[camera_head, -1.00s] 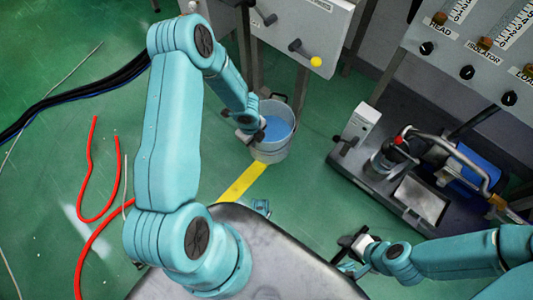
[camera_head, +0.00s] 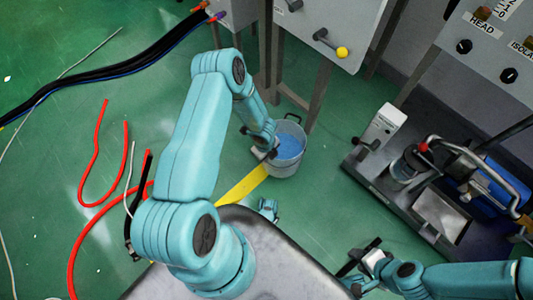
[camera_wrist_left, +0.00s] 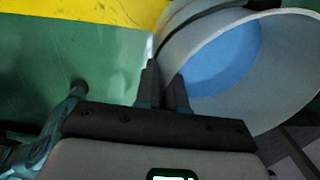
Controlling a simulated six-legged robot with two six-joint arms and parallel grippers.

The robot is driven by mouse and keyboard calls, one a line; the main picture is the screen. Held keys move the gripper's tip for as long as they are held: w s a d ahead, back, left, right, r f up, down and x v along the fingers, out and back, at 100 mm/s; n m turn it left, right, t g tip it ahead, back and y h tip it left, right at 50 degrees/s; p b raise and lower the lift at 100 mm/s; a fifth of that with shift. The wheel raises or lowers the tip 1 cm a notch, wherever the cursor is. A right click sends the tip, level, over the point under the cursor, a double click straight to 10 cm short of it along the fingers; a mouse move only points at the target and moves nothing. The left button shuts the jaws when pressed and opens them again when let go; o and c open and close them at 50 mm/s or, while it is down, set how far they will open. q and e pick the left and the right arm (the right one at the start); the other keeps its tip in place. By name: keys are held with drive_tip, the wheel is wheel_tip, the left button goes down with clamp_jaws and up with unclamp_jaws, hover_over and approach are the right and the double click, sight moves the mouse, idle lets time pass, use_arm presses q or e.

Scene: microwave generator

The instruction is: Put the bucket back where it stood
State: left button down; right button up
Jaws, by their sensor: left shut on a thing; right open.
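The grey metal bucket (camera_head: 285,169) holds blue liquid and stands roughly upright in front of the cabinet legs in the head view. My left gripper (camera_head: 267,153) is shut on its near-left rim. In the left wrist view, the fingers of my left gripper (camera_wrist_left: 165,92) straddle the rim, and the bucket (camera_wrist_left: 286,57) fills the upper right. I cannot tell whether its bottom touches the floor. My right gripper (camera_head: 362,260) is open and empty at the lower right, away from the bucket.
The yellow floor stripe (camera_head: 239,187) runs beside the bucket. The grey cabinet (camera_head: 345,22) with a yellow-knobbed lever stands behind. A dark pump base (camera_head: 372,172) is at right. Red hoses (camera_head: 84,190) and black cables (camera_head: 95,80) lie left. Green floor lies between.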

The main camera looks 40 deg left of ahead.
use_arm(q)
drive_tip(key=shift+w+f+b, duration=0.1)
drive_tip(key=shift+f+b, duration=0.35)
drive_tip(key=shift+f, duration=1.25)
drive_tip(key=c, duration=1.2)
unclamp_jaws()
wheel_tip(320, 180, up, 12)
drive_tip(key=s+p, duration=0.1)
drive_tip(key=p, duration=0.3)
drive_tip(key=shift+s+d+r+n+h, duration=0.65)
drive_tip(key=shift+s+d+r+n, duration=1)
drive_tip(key=shift+d+n, duration=1.7)
drive_tip(key=shift+s+d+r+n+h, duration=0.85)
drive_tip(key=shift+s+d+n, duration=1.3)
drive_tip(key=shift+d+n, duration=1.2)
drive_tip(key=shift+s+d+r+n+h, duration=0.5)
drive_tip(key=shift+s+d+r+n, duration=1.2)
drive_tip(key=shift+d+n, duration=1.65)
